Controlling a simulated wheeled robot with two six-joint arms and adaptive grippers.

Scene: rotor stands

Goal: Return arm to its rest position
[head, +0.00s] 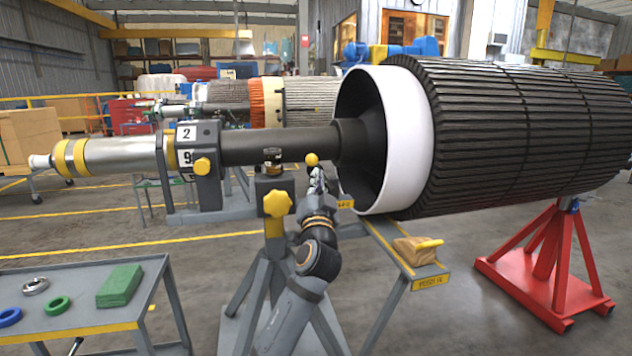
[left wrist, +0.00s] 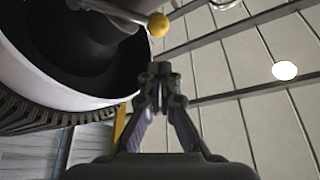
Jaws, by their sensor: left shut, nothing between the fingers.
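My left arm rises from the bottom middle of the head view, and its gripper (head: 317,172) is near the rotor shaft, just below a yellow ball knob (head: 312,159). In the left wrist view the gripper (left wrist: 160,72) has its fingertips together with nothing between them. The yellow knob (left wrist: 158,24) shows just beyond the fingertips, apart from them in that picture. The white rotor ring (left wrist: 45,80) is at the left of the wrist view. My right gripper shows in neither view.
The large dark rotor (head: 520,130) with its white end ring (head: 405,130) fills the right, above a red stand (head: 545,265). A grey stand with a yellow hand knob (head: 278,203) is beside my arm. A small table (head: 60,325) holding rings and a green block (head: 120,286) is at lower left.

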